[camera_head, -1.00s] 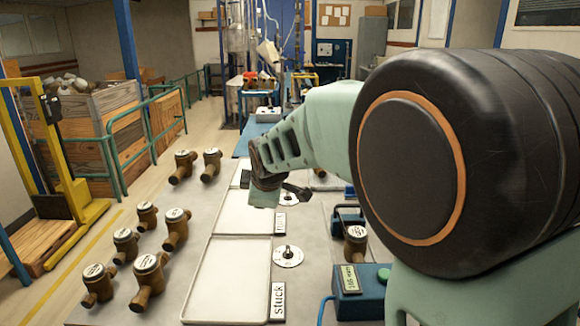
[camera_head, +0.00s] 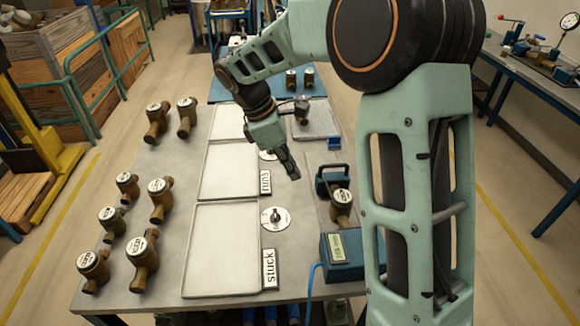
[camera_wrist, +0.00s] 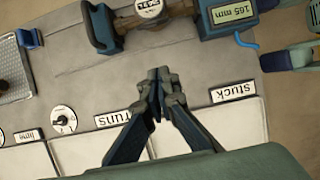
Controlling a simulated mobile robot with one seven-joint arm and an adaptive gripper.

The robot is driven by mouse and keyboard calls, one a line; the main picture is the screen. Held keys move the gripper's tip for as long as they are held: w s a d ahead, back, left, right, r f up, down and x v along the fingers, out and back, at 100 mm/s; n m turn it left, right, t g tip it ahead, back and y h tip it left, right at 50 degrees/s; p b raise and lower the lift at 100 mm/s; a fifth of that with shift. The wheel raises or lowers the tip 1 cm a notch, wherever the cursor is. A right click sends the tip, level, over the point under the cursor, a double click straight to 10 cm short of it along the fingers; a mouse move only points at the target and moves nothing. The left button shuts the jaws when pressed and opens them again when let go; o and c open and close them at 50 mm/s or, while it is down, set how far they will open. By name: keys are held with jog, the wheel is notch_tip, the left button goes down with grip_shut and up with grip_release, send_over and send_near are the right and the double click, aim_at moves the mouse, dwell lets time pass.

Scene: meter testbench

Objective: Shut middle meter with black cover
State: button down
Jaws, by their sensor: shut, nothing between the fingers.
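My gripper (camera_head: 292,172) is shut and empty, above the bench beside the "runs" label. In the wrist view its fingertips (camera_wrist: 160,78) meet over bare bench top. A brass meter (camera_head: 341,207) with a white dial sits in the blue clamp right of my gripper; its dial shows at the top of the wrist view (camera_wrist: 149,8). Several brass meters, such as this one (camera_head: 160,197), stand on the left of the bench. Another meter (camera_head: 301,110) stands on a grey ribbed tray beyond my gripper. I cannot make out a black cover on any meter.
White trays (camera_head: 200,292) lie along the bench, with labels "stuck" (camera_head: 270,268) and "runs" (camera_head: 266,183). A round dial plate (camera_head: 276,218) with a knob lies near the clamp. A blue box (camera_head: 343,258) marked 165 mm stands at the front right. Two meters (camera_head: 291,78) stand at the back.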

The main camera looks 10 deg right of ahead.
aim_at(324, 179)
jog(key=shift+d+f+b, duration=0.7)
jog(key=shift+d+b, duration=0.15)
jog(key=shift+d, duration=0.35)
jog(key=shift+d+f+b, duration=0.65)
jog(key=shift+d+b, duration=0.25)
jog(key=shift+d, duration=0.3)
jog(key=shift+d+f+b, duration=0.7)
jog(key=shift+d+b, duration=0.15)
jog(key=shift+d, duration=0.35)
jog(key=shift+d+r+p, duration=0.3)
jog(key=shift+d+p, duration=0.05)
jog(key=shift+p, duration=0.1)
jog(key=shift+d+f+p, duration=0.25)
jog(key=shift+d+p, duration=0.3)
jog(key=shift+d, duration=0.25)
notch_tip(324, 179, up, 7)
jog(key=p, duration=0.6)
jog(key=shift+w, duration=0.1)
